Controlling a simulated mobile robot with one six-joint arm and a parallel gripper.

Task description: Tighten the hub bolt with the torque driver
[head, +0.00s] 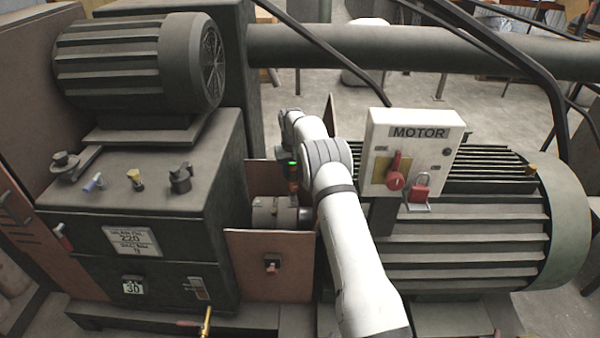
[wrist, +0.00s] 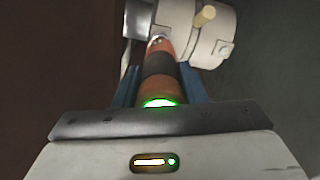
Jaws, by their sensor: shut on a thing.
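My gripper (wrist: 160,78) is shut on the torque driver (wrist: 162,65), an orange and black tool with a glowing green ring at its near end. The driver also shows upright in the head view (head: 293,178), with a green light on top. Its far end meets the pale grey hub (wrist: 215,38) in the wrist view. The hub also shows in the head view (head: 268,213), below the driver. The hub bolt under the driver's tip is mostly hidden, so I cannot tell how it is seated. A small brass-coloured pin (wrist: 205,16) sticks out of the hub.
A motor switch box (head: 412,150) with a red knob and red padlock stands right of my arm. The large ribbed motor (head: 470,240) is behind it. A brown guard panel (head: 268,266) stands in front of the hub. The dark gearbox (head: 150,190) is at left.

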